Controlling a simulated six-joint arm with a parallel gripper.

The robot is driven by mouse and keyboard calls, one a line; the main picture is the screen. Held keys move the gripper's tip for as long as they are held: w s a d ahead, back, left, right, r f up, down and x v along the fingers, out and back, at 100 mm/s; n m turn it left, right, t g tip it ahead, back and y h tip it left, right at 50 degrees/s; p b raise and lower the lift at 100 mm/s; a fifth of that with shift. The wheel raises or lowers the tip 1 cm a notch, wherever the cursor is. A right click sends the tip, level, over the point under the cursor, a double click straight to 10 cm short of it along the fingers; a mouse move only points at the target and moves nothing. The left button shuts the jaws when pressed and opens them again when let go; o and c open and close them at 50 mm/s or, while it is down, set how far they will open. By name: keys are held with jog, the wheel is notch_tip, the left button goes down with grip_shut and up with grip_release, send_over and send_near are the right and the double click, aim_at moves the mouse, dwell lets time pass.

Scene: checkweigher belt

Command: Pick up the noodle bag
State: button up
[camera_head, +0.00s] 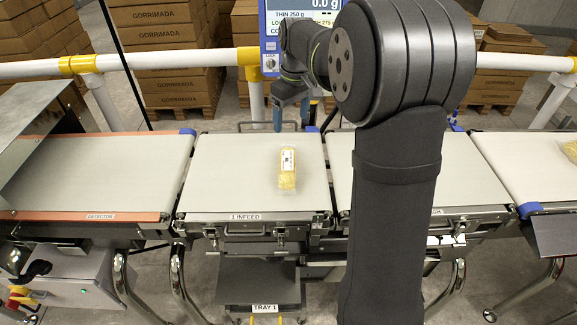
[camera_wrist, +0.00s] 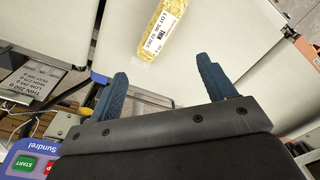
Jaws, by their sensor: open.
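The noodle bag (camera_head: 287,169) is a narrow, clear bag with yellow contents and a white label. It lies lengthwise on the infeed belt (camera_head: 225,170), right of the belt's middle. In the wrist view the bag (camera_wrist: 160,28) shows at the top, beyond the fingertips, with its top end cut off by the frame edge. My gripper (camera_wrist: 172,83) has two blue fingers spread wide apart with nothing between them. In the head view my gripper (camera_head: 291,115) hangs over the far edge of the infeed belt, behind the bag and apart from it.
The detector belt (camera_head: 95,170) with a metal hood lies left. The weigh belt (camera_head: 460,170) is partly hidden behind my arm. Another yellow bag (camera_head: 570,150) lies on the far right belt. A display (camera_head: 300,15) and a white rail (camera_head: 190,58) stand behind. The infeed belt around the bag is clear.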

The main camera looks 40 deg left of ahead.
jog(key=m, duration=0.9)
send_near(288, 160)
jog(key=f, duration=0.6)
jog(key=shift+s+f, duration=0.2)
jog(key=shift+f, duration=0.05)
jog(key=shift+w+a+f, duration=0.1)
jog(key=shift+a+f, duration=0.05)
jog(key=shift+f, duration=1.15)
jog(key=shift+a+f, duration=0.1)
jog(key=shift+f, duration=1.25)
jog(key=c, duration=1.2)
